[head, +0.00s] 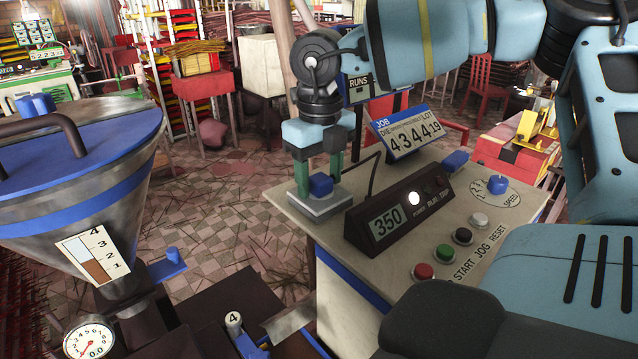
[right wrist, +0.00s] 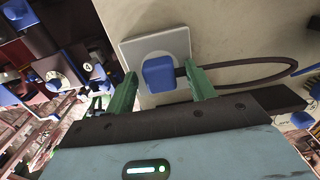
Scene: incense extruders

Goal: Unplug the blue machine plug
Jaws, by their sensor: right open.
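The blue plug (head: 320,185) sits in a grey square socket plate (head: 318,205) at the left corner of the cream control console. It also shows in the right wrist view (right wrist: 158,74), with a dark cord leaving its right side. My right gripper (head: 316,186) points down over the plug, its green fingers apart on either side. In the right wrist view the fingertips (right wrist: 160,82) flank the plug with a gap to the left one; the right one is close to the cord side, and I cannot tell whether it touches. My left gripper is not in view.
The console (head: 480,200) carries a dark display box (head: 400,212) reading 350, a job counter (head: 411,134), several buttons and a blue speed knob (head: 497,184). A metal hopper with a blue lid (head: 75,150) stands at left. Tiled floor (head: 230,220) lies between.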

